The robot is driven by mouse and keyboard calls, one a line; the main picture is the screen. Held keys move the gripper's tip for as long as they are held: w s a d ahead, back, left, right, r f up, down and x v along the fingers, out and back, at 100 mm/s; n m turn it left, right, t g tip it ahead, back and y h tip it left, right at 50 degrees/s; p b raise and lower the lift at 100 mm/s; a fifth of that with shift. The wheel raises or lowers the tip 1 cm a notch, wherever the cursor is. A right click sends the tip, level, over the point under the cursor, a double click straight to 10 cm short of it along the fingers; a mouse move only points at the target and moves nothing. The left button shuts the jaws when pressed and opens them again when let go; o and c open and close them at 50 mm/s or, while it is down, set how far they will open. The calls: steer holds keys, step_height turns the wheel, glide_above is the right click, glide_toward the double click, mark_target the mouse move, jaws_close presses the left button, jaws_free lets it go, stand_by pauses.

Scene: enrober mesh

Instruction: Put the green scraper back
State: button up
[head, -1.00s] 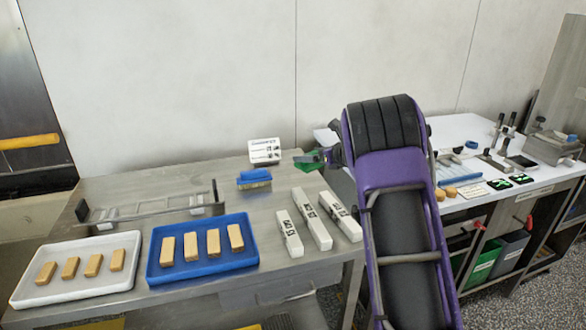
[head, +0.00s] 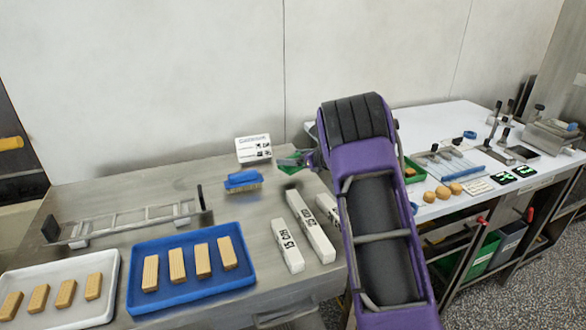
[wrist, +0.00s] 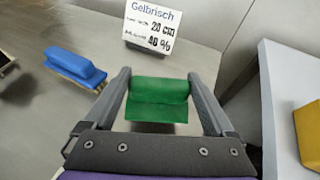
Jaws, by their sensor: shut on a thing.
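My gripper (wrist: 158,92) is shut on the green scraper (wrist: 158,108), with a finger at each side of its block-like green body. In the head view the scraper (head: 290,165) shows small and partly hidden at the tip of my gripper (head: 300,160), above the back right part of the steel table (head: 215,200). In the wrist view steel table surface lies beneath and beyond it. Whether the scraper touches the table I cannot tell.
A printed sign (head: 253,148) stands behind, and a blue-handled brush (head: 243,180) lies left of the gripper. White labelled bars (head: 310,228) lie in front. A blue tray (head: 240,282) holds brown bars. A white table (head: 440,130) adjoins at right.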

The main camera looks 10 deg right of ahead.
steer(key=shift+f, duration=1.75)
steer(key=shift+f+b, duration=0.2)
steer(key=shift+b, duration=0.15)
steer(key=o, duration=1.3)
steer(key=shift+c, duration=0.2)
steer(key=shift+r, duration=0.15)
steer(key=shift+r+p, duration=0.15)
steer(key=shift+p, duration=0.25)
steer(key=v, duration=1.2)
steer(key=shift+b, duration=0.3)
